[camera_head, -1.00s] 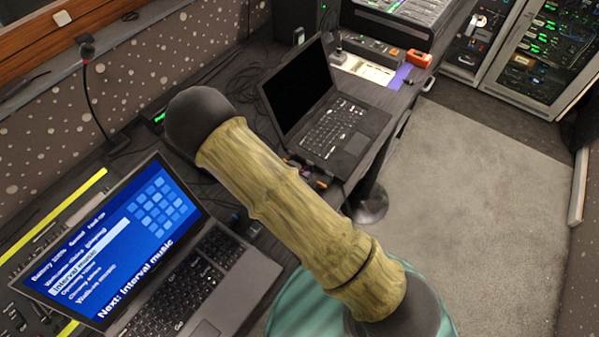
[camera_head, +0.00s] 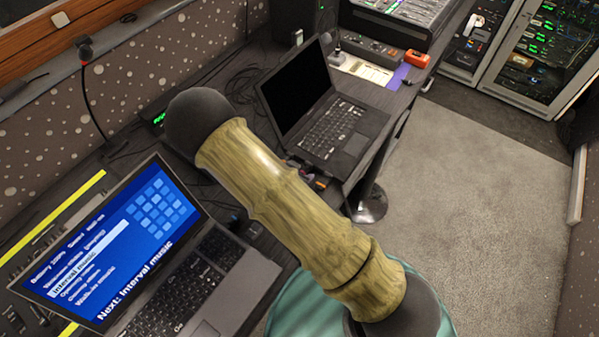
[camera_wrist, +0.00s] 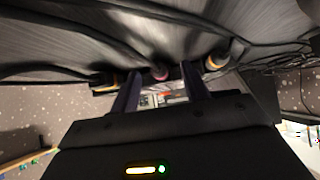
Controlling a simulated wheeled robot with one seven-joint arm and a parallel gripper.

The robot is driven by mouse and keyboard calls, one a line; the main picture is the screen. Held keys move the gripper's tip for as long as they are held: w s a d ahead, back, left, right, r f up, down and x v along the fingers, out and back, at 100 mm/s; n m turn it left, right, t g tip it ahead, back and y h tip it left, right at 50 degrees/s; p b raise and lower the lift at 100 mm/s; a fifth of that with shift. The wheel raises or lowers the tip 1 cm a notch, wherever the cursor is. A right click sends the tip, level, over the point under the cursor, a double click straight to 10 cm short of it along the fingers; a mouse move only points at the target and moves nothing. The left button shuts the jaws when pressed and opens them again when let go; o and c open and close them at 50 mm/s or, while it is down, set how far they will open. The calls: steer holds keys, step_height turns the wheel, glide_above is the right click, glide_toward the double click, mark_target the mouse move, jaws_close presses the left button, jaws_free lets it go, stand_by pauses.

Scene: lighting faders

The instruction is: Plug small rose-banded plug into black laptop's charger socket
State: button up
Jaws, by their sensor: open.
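The black laptop (camera_head: 333,130) stands open with a dark screen on the desk, right of my arm in the head view. In the wrist view the small rose-banded plug (camera_wrist: 160,72) shows between the two fingers of my open gripper (camera_wrist: 161,80); I cannot tell whether either finger touches it. My gripper is hidden behind my arm in the head view. The charger socket cannot be made out.
A yellow-banded plug (camera_wrist: 214,62) is just right of my fingers, and another banded plug (camera_wrist: 104,83) is to their left. Dark cables run around them. A second laptop (camera_head: 110,240) with a blue screen stands at left. An orange box (camera_head: 417,58) lies farther back.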

steer(key=p+v, duration=0.2)
steer(key=v, duration=1.5)
steer(key=shift+r, duration=0.2)
steer(key=shift+s+a, duration=0.1)
steer(key=w+d+r+n+g+y+p, duration=0.2)
steer(key=w+d+r+n+y, duration=0.25)
steer(key=d+r+y, duration=0.35)
steer(key=s+d+r+n+g+h, duration=0.1)
steer(key=s+d+r, duration=0.3)
steer(key=d, duration=0.2)
steer(key=s+d+r+n+g+h+p, duration=0.1)
steer(key=s+d+r+n+g, duration=0.1)
steer(key=s+d+r, duration=0.2)
steer(key=shift+s+d, duration=0.2)
steer(key=shift+d, duration=0.9)
